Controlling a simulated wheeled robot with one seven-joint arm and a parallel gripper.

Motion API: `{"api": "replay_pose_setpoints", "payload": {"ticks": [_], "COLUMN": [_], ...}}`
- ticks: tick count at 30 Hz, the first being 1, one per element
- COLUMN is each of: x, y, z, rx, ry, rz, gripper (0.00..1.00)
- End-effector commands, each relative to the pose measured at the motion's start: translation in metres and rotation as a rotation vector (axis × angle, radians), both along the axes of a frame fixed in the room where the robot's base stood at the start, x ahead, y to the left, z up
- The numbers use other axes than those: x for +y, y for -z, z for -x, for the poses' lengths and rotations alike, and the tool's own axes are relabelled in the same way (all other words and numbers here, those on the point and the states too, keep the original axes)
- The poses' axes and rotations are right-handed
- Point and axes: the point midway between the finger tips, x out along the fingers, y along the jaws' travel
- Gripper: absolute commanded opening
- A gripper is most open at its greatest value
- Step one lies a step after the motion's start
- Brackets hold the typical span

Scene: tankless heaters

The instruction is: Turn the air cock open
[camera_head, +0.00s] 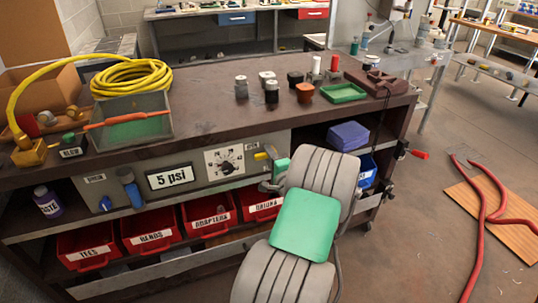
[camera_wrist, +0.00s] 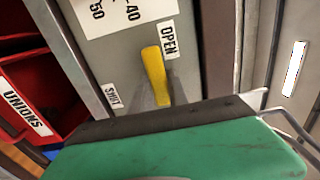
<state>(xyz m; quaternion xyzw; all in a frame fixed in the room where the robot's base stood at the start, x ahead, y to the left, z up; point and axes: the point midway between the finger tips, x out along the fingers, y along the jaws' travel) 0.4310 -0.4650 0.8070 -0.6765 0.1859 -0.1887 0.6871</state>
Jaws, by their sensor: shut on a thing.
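The air cock's yellow lever (camera_head: 261,156) is on the front panel of the bench, right of the round pressure dial (camera_head: 224,161). In the wrist view the yellow lever (camera_wrist: 153,72) stands with its far end beside the OPEN label (camera_wrist: 168,40). The SHUT label (camera_wrist: 113,97) is to its lower left. My gripper (camera_head: 273,168) is at the panel, just right of the lever; in the wrist view my gripper (camera_wrist: 163,98) is shut on the lever's near part. Its green-and-black body hides the lever's base and most of the fingers.
A 5 psi sign (camera_head: 169,176) is on the same panel. Red bins (camera_head: 151,231) stand on the shelf below. A clamp with a red handle (camera_head: 417,154) sticks out at the bench's right end. A red hose (camera_head: 482,220) lies on the floor at right.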

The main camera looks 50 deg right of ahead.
Motion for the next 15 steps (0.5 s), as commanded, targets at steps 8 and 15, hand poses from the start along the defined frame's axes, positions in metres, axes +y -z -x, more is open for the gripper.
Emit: {"api": "replay_pose_setpoints", "payload": {"ticks": [8, 15], "x": [0.0001, 0.0001], "y": [0.0002, 0.0000], "z": [0.0002, 0.0000], "rx": [-0.001, 0.000], "ry": [0.000, 0.000], "rz": [-0.001, 0.000], "gripper": [0.29, 0.42]}}
